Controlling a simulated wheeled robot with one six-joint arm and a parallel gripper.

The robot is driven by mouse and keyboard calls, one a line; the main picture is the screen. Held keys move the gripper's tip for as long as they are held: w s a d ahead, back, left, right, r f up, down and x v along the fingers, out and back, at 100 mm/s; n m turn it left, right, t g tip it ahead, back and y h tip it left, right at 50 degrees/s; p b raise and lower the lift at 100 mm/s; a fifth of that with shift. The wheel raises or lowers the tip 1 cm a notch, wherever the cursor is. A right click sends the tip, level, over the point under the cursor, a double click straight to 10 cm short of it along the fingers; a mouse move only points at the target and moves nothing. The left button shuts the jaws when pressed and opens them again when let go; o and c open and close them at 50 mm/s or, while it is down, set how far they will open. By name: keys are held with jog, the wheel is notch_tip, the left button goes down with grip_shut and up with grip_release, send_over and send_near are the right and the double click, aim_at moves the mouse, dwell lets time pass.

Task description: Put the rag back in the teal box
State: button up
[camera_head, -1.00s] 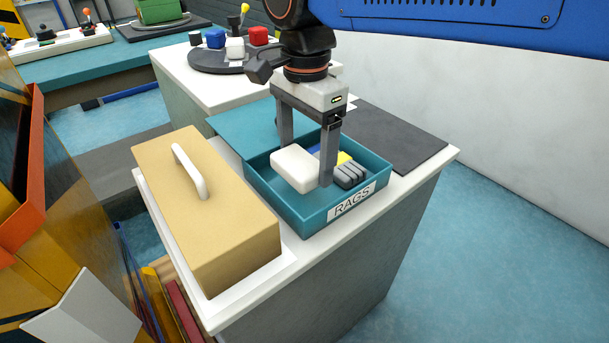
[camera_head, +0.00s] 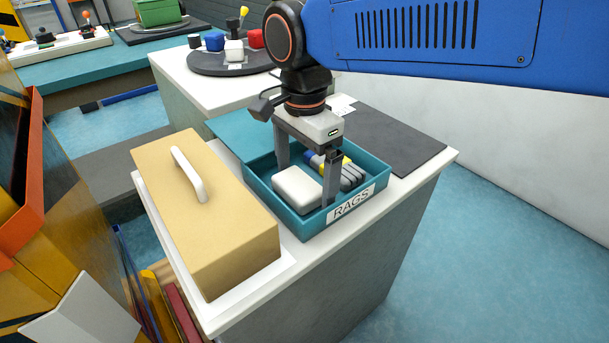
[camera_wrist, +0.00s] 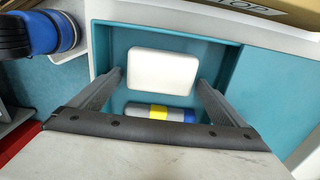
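The teal box (camera_head: 305,229), labelled RAGS, stands open on the white counter. A white rounded block, which I take to be the rag (camera_head: 297,187), lies inside at the box's left. It also shows in the wrist view (camera_wrist: 162,72). My gripper (camera_head: 306,190) is lowered into the box, its fingers spread on either side of the block. In the wrist view a small gap shows at the left finger.
A tan box with a white handle (camera_head: 215,215) stands close on the left. A flat teal panel (camera_head: 240,128) adjoins the box at the back. A dark mat (camera_head: 395,140) lies to the right. A round dark tray with coloured blocks (camera_head: 215,64) is behind.

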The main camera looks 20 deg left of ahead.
aim_at(305, 179)
notch_tip(305, 179, up, 12)
dwell(0.6)
jog(key=w+d+f+n+t, duration=0.1)
jog(key=w+d+f, duration=0.1)
jog(key=d, duration=0.7)
jog(key=w+d+f+n+y, duration=0.1)
jog(key=w+d+f, duration=0.15)
jog(key=d, duration=0.75)
jog(key=w+d+f+t, duration=0.1)
jog(key=w+d+f, duration=0.15)
jog(key=d, duration=0.65)
jog(key=s+d+f+n+t, duration=0.1)
jog(key=s+d+f, duration=0.2)
jog(key=d, duration=0.3)
jog(key=s+d+f+n+t, duration=0.1)
jog(key=s+d+f, duration=0.2)
jog(key=d+f, duration=0.3)
jog(key=s+d+f+n+h, duration=0.1)
jog(key=s+d+f, duration=0.2)
jog(key=d, duration=0.5)
jog(key=shift+f+t, duration=0.4)
jog(key=shift+f, duration=0.3)
jog(key=shift+d, duration=0.1)
